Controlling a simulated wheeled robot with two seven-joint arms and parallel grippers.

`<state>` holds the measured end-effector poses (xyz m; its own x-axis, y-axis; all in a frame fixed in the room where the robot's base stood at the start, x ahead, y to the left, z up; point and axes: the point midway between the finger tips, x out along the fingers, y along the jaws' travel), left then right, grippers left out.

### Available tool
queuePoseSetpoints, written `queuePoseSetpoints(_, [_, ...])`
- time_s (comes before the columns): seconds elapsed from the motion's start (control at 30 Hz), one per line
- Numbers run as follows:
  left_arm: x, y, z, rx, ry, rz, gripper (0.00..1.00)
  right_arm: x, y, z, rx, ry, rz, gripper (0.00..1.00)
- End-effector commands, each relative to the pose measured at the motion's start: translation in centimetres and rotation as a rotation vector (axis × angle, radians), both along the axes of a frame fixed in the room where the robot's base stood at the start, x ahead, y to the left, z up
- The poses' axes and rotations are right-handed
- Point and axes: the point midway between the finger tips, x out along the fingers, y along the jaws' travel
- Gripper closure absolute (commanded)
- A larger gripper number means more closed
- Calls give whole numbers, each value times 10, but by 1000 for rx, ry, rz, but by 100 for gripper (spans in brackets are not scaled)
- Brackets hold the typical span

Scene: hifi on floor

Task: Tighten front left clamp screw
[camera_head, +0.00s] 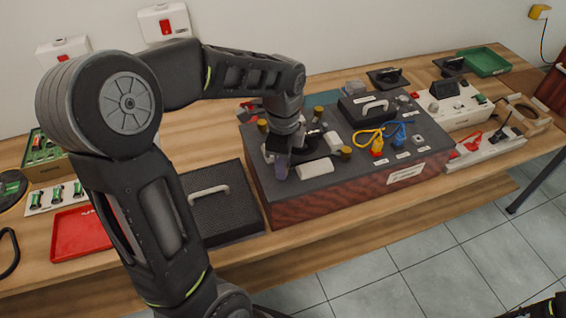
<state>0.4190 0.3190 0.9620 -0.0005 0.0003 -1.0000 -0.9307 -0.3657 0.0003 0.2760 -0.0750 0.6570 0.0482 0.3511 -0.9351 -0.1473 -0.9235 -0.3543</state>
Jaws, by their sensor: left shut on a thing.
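A large dark-topped box with reddish wooden sides (320,198) stands on the bench. Brass clamp screws show on its left half: one at back left (262,125), one at back right (318,112) and one at front right (346,153). My left gripper (283,166) points down at the fourth corner, at front left, with its fingers close together. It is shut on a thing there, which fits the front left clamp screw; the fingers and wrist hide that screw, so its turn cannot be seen.
A black case with a pale handle (208,190) stands left of the box. A red tray (80,232) lies farther left. Yellow and blue cables (377,142) and a black lidded unit (370,108) sit on the box's right half. A green tray (484,61) is at the back right.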

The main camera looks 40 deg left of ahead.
Motion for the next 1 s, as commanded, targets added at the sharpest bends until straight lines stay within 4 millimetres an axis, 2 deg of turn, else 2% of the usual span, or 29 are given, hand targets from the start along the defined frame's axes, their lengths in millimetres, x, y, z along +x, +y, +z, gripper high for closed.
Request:
queuePoseSetpoints(0.57, [1, 0, 1, 0, -3, -55, 100, 0, 0, 1, 0, 0, 0, 64])
queuePoseSetpoints(0.6, [1, 0, 1, 0, -3, -55, 76, 0, 0, 1, 0, 0, 0, 64])
queuePoseSetpoints(0.87, [0, 0, 0, 1, -2, -54, 55, 0, 0, 1, 0, 0, 0, 64])
queuePoseSetpoints(1.0, [0, 0, 0, 0, -1, -53, 55, 0, 0, 0, 0, 0, 0, 64])
